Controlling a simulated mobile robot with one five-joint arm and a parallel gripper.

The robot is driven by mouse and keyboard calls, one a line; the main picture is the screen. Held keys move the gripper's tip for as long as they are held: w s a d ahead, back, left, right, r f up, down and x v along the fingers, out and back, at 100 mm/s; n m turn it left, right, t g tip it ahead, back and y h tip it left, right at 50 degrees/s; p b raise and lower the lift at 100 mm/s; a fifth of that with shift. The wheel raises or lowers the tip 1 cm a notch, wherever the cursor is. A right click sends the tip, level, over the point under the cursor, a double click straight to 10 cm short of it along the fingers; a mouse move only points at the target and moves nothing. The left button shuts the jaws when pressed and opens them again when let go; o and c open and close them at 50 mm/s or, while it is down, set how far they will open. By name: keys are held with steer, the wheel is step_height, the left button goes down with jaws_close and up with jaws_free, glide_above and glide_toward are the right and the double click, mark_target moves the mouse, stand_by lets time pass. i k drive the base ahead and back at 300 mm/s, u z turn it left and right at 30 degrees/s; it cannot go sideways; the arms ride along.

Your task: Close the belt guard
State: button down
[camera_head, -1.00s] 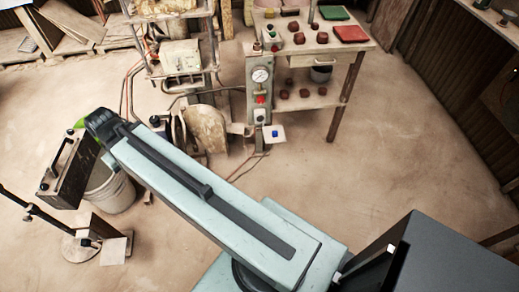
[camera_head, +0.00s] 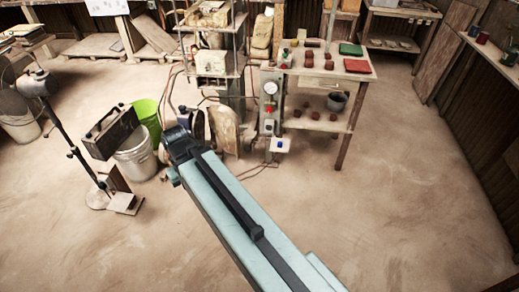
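The tile press (camera_head: 212,62) stands at the back, left of the wooden table. At its foot is a beige rounded panel (camera_head: 225,130), which looks like the belt guard; it stands out beside a dark round wheel or motor (camera_head: 192,122). How far the guard is open I cannot tell. My arm reaches up from the bottom and its dark wrist covers part of the floor in front of the wheel. My gripper (camera_head: 172,176) is at the arm's far end, left of and nearer than the panel, apart from it as far as I see. Its fingers are too small to make out.
A control post with gauge (camera_head: 270,100) stands right of the panel, beside the table (camera_head: 345,95). Cables lie on the floor nearby. Left are a white bucket (camera_head: 137,158), a green bucket (camera_head: 147,112), a dark case (camera_head: 110,131) and a lamp stand (camera_head: 70,130). The right floor is clear.

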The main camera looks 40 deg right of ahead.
mark_target(225, 122)
steer(key=z, duration=0.95)
steer(key=i, duration=1)
steer(key=u, duration=4)
steer(key=k, duration=1.4)
steer(key=z, duration=0.4)
